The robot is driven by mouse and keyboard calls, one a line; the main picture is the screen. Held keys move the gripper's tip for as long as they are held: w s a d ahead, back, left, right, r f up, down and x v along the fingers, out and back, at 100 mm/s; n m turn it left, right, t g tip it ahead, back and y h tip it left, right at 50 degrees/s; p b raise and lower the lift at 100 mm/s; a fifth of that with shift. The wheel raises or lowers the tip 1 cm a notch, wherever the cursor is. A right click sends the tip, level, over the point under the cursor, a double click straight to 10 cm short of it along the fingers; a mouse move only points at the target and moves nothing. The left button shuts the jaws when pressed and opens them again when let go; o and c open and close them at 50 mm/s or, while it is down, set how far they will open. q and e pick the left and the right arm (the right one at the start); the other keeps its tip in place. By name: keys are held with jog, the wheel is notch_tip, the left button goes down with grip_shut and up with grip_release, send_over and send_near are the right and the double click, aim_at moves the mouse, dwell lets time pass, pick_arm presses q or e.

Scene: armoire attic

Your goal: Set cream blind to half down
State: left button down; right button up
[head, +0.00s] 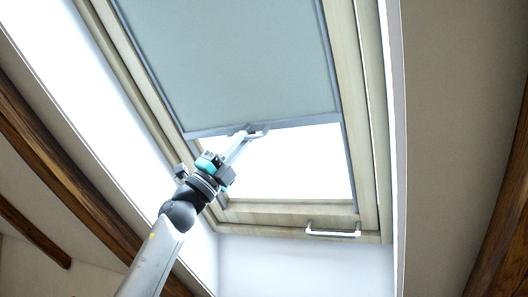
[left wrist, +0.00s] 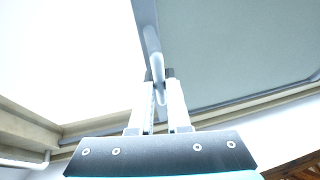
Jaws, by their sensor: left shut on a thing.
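The blind (head: 230,60) covers the upper part of the skylight and looks pale grey-green here. Its grey bottom bar (head: 300,121) runs across the window, with bright open glass below it. A small looped handle (head: 256,132) sits on that bar. My left gripper (head: 243,137) reaches up from below and is shut on the handle. In the left wrist view the handle (left wrist: 155,55) passes between the two pale fingers (left wrist: 159,100), with the blind (left wrist: 235,45) to its right. My right gripper is not in view.
The wooden window frame (head: 363,130) surrounds the blind. Sloped white walls flank the opening, with dark wooden beams (head: 60,170) at the left and right.

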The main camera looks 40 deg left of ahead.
pick_arm(q)
jog(key=s+d+r+p, duration=0.1)
jog(key=s+r, duration=0.5)
jog(key=shift+d+h, duration=0.3)
jog(key=shift+d, duration=0.1)
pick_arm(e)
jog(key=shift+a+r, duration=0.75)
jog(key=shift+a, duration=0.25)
pick_arm(q)
jog(key=shift+w, duration=0.1)
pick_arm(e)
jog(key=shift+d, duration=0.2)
pick_arm(q)
jog(key=c, duration=0.9)
grip_release()
